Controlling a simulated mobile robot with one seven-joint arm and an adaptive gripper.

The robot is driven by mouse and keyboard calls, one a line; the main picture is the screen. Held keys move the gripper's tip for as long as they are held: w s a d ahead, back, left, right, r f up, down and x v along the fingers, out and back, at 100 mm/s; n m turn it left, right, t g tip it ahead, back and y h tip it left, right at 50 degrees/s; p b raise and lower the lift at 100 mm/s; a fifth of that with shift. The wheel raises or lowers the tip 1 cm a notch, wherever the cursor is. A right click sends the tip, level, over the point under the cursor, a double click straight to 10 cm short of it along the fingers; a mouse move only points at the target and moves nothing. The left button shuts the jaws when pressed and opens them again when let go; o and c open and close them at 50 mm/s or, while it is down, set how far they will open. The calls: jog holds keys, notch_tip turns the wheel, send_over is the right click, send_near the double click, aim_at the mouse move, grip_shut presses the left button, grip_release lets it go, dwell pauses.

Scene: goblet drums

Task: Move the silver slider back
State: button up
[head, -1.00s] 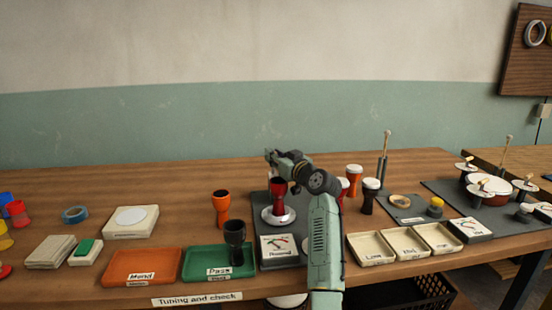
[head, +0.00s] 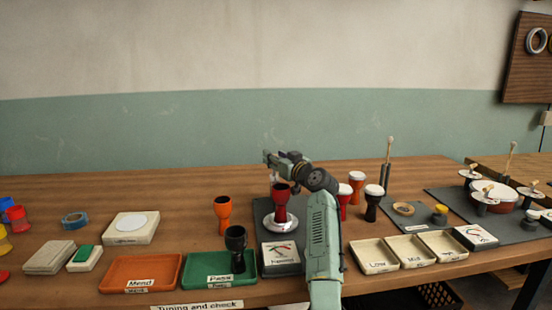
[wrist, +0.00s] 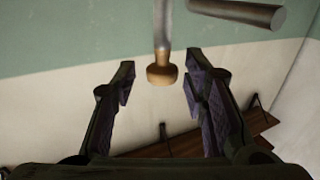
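I cannot clearly pick out the silver slider. A grey rod with a tan knob (wrist: 162,72) shows between my fingers in the wrist view, apart from both. I cannot tell if it belongs to the slider. My gripper (head: 268,158) is open and empty, above and behind a dark red goblet drum (head: 281,203) in the head view. Its spread fingers also show in the wrist view (wrist: 158,90). The drum stands upright on a round silver plate (head: 271,226) on a dark mat. My arm and the drum hide part of this station.
A dial box (head: 280,253) stands in front of the plate. An orange drum (head: 223,214) and a black drum (head: 236,250) are to the left, red and black drums (head: 374,204) to the right. A dark grey bar (wrist: 240,12) crosses the wrist view's upper right.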

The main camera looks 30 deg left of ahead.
jog(key=v, duration=1.2)
dwell(0.4)
